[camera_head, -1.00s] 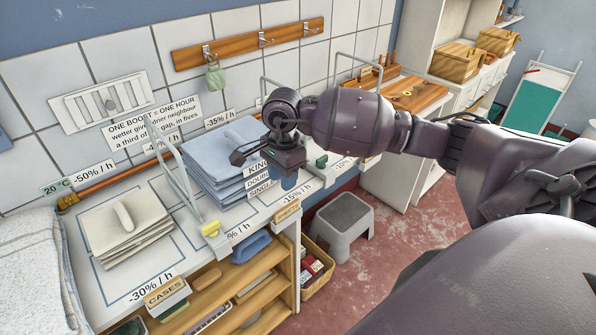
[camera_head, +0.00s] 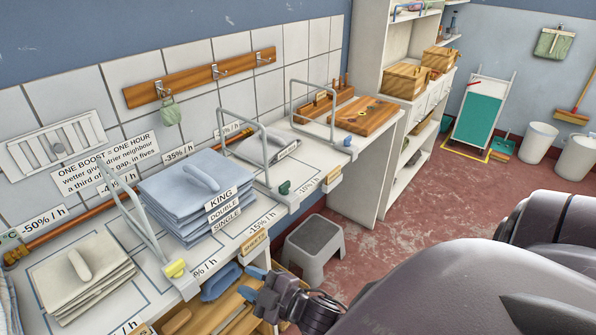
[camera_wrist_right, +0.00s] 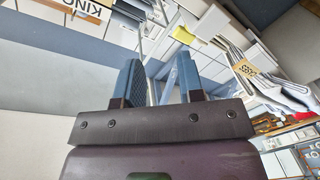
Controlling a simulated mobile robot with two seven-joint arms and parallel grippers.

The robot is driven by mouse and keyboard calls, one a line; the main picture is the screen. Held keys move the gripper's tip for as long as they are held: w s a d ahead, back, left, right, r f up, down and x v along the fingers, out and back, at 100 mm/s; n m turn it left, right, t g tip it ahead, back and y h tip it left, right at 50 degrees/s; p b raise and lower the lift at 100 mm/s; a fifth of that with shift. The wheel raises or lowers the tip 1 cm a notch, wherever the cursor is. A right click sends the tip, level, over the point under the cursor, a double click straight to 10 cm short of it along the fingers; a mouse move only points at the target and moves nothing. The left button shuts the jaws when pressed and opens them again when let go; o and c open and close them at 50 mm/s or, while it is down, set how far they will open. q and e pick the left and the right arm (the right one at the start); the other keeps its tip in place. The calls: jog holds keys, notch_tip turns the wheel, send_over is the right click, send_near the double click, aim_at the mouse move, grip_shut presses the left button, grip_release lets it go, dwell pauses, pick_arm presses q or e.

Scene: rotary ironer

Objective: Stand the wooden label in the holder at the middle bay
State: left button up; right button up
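A small wooden label reading SHEETS (camera_head: 255,242) is on the counter's front edge, in front of the blue linen stack. Another small wooden label (camera_head: 321,96) is on the wooden rack at the back; its writing is too small to read. A tan lettered label (camera_wrist_right: 247,70) shows at the right in the right wrist view. I cannot tell which label is the task's, or make out an empty holder. My right gripper (camera_head: 268,273) is low at the counter's front, just below the SHEETS label. Its blue fingers stand apart with nothing between them (camera_wrist_right: 158,80). My left gripper is out of view.
Wire dividers (camera_head: 247,140) part the counter's bays. The blue linen stack (camera_head: 180,210) is in the middle, a cream stack (camera_head: 75,285) at left, a grey one (camera_head: 265,148) at right. A grey step stool (camera_head: 314,250) stands on the floor. Open floor lies to the right.

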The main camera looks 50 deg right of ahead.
jog(key=s+d+f+m+g+h, duration=0.3)
jog(key=s+f+m+g+h, duration=0.1)
jog(key=s+f+m, duration=0.6)
jog(key=shift+d+f+g, duration=0.3)
jog(key=shift+g, duration=0.5)
jog(key=shift+s+d, duration=0.1)
jog(key=shift+s, duration=0.05)
